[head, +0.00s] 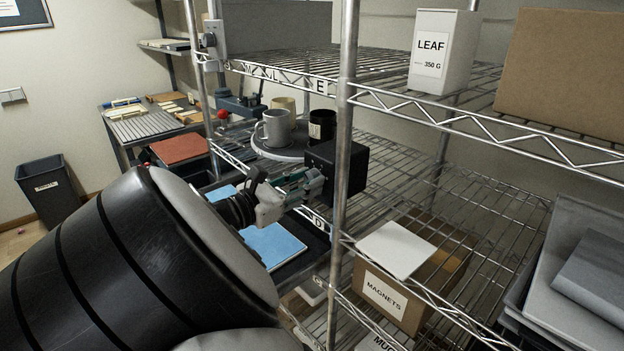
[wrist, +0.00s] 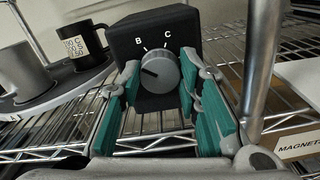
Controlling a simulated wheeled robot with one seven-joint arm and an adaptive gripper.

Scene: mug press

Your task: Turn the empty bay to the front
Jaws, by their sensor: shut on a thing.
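A black control box (head: 345,168) stands on the wire shelf beside the post. In the wrist view its face carries a grey round knob (wrist: 158,72) with the letters B and C above it. The knob's dark pointer line points left, below B; any marks lower left are hidden by a finger. My gripper (wrist: 163,88) has its green-padded fingers shut on either side of the knob; in the head view it reaches the box from the left (head: 302,184). A round turntable (head: 262,154) left of the box carries a grey mug (head: 275,128), a black mug (head: 322,126) and a cream mug (head: 284,104).
Below are a blue pad (head: 270,246) and a box marked MAGNETS (head: 385,293). A LEAF carton (head: 440,50) stands on the upper shelf. The shelf right of the post is partly clear.

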